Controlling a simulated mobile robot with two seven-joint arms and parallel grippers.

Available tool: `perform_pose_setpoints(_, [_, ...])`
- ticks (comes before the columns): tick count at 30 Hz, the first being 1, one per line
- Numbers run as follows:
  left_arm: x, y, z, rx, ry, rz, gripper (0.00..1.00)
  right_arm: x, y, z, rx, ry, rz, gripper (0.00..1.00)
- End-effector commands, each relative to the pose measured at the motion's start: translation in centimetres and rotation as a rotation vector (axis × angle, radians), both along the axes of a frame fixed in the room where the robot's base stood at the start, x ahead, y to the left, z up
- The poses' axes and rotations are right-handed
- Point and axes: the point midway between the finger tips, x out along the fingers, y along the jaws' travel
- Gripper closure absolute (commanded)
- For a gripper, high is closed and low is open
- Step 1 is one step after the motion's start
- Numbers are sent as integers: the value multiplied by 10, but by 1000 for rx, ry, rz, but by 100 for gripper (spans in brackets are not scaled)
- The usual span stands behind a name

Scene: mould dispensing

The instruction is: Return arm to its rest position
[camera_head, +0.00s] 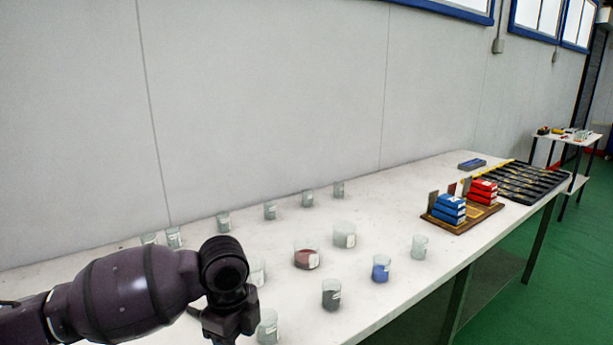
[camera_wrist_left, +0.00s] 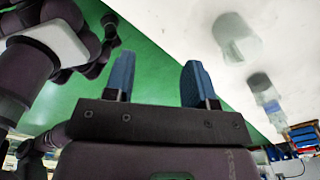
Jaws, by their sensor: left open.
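My left arm (camera_head: 130,292) reaches in from the lower left in the head view, over the near left part of the white table (camera_head: 380,312). Its wrist is bent down and the fingertips are out of sight there. In the left wrist view my left gripper (camera_wrist_left: 159,78) shows two blue fingers spread wide apart with nothing between them. Green floor and the table's edge lie behind the fingers. My right gripper is not seen in either view.
Several glass beakers stand on the table, including ones with reddish (camera_head: 307,259), blue (camera_head: 380,270) and dark (camera_head: 331,296) contents. Some stand close beside my left wrist. A wooden board (camera_head: 461,222) bears blue and red blocks. A black rack (camera_head: 520,182) lies farther right.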

Motion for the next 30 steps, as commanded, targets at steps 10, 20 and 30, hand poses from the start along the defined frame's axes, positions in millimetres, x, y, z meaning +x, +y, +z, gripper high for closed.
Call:
perform_pose_setpoints(10, [-49, -20, -55, -107, 15, 119, 49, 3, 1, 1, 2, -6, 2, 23])
perform_pose_setpoints(20, [-110, -30, -100, -249, 27, 386, 49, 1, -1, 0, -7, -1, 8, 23])
perform_pose_setpoints(30, [-169, -11, -130, -347, 29, 786, 49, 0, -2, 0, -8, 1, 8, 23])
